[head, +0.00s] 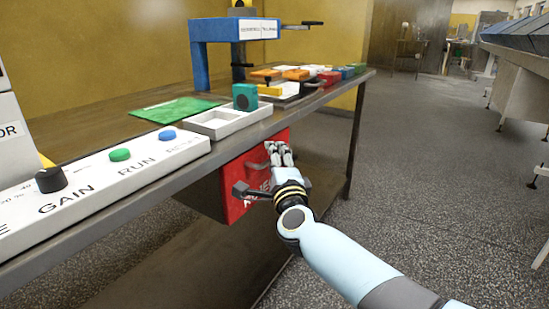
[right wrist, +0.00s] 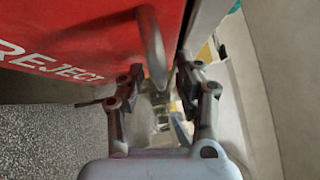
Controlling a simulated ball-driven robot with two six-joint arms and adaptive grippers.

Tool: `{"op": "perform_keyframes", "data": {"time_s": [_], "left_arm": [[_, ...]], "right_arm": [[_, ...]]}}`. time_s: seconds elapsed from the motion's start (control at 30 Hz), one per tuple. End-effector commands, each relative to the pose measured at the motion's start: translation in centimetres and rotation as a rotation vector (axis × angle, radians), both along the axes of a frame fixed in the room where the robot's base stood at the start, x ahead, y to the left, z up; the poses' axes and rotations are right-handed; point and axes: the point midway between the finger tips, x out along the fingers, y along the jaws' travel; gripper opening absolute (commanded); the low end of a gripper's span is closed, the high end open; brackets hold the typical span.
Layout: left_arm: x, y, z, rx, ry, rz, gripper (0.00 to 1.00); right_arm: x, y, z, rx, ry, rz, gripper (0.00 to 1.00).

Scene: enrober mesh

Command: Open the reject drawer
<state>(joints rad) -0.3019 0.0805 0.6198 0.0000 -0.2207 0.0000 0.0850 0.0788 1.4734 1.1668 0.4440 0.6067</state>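The reject drawer's red front (head: 240,165) faces out under the tabletop, with white lettering partly covered by my right gripper. In the right wrist view, the red front (right wrist: 90,30) reads "REJECT". A grey bar handle (right wrist: 152,45) stands out from it. My right gripper (right wrist: 158,80) is open, with one finger on each side of the handle's near end; gaps show on both sides. In the head view, my right gripper (head: 278,152) is at the drawer front, and a dark handle end (head: 240,189) shows to its left. No clear gap shows behind the front. My left gripper is out of view.
The table edge (head: 120,208) runs above the drawer, carrying a control panel (head: 100,190), a white tray (head: 225,121), a green mat (head: 175,108) and a blue press stand (head: 213,55). A table leg (head: 355,140) stands to the right. The speckled floor (head: 440,170) is clear in front.

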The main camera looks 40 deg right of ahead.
Motion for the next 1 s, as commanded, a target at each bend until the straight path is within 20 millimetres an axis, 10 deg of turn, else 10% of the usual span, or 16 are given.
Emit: {"op": "perform_keyframes", "data": {"time_s": [0.3,0.6,1.0], "left_arm": [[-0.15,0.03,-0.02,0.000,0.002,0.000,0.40],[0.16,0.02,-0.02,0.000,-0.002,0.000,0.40],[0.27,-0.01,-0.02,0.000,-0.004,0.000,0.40]], "right_arm": [[0.36,-0.17,0.08,0.000,0.000,0.000,0.34],[0.33,-0.15,0.04,-0.001,0.001,0.000,0.00],[0.28,-0.11,-0.13,0.001,0.004,0.002,0.00]]}}
